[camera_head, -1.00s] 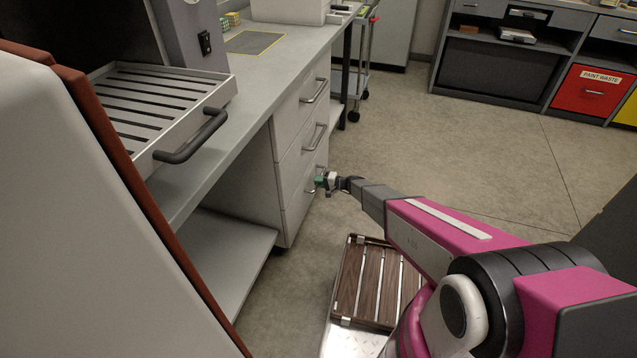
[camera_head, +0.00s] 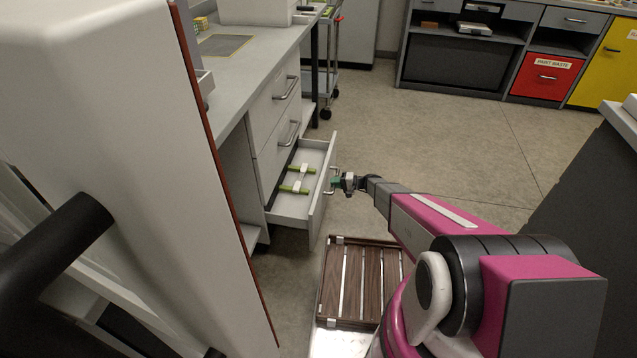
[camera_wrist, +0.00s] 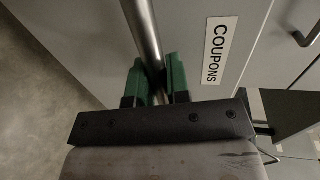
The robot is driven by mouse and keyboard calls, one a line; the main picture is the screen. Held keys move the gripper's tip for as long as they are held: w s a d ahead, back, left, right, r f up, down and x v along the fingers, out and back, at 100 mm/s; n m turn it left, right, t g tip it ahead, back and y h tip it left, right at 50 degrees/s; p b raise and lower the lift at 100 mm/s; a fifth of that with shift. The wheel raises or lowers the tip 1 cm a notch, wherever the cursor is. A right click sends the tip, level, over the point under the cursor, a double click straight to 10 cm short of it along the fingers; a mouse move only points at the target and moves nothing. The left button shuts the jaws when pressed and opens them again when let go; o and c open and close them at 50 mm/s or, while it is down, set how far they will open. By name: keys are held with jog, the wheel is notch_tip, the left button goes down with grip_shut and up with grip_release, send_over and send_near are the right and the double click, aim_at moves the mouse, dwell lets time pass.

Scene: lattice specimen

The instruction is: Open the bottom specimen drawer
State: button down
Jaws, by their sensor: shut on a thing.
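The bottom specimen drawer (camera_head: 318,200) is pulled well out of the white cabinet, and its inside shows. Two green-and-white items (camera_head: 297,188) lie in it. My gripper (camera_head: 341,183) is at the drawer's front and shut on its bar handle (camera_head: 333,176). In the wrist view the green fingers (camera_wrist: 155,85) stand on both sides of the grey metal handle bar (camera_wrist: 143,30). A white label reading COUPONS (camera_wrist: 220,50) is on the drawer front beside the bar.
Two shut drawers (camera_head: 274,117) are above the open one. A wooden slatted rack (camera_head: 352,285) is below the drawer's front, near my arm. A large white panel (camera_head: 110,150) fills the left. Open floor (camera_head: 440,135) lies to the right and behind.

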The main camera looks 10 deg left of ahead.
jog(key=f+v, duration=0.2)
jog(key=v, duration=0.8)
jog(key=d+f+v, duration=0.1)
jog(key=f+v, duration=0.1)
jog(key=v, duration=0.8)
jog(key=shift+d, duration=0.35)
jog(key=shift+f, duration=0.1)
jog(key=c, duration=1.1)
grip_release()
jog(key=shift+s, duration=0.1)
jog(key=v, duration=1)
jog(key=shift+d, duration=0.35)
jog(key=shift+s, duration=0.15)
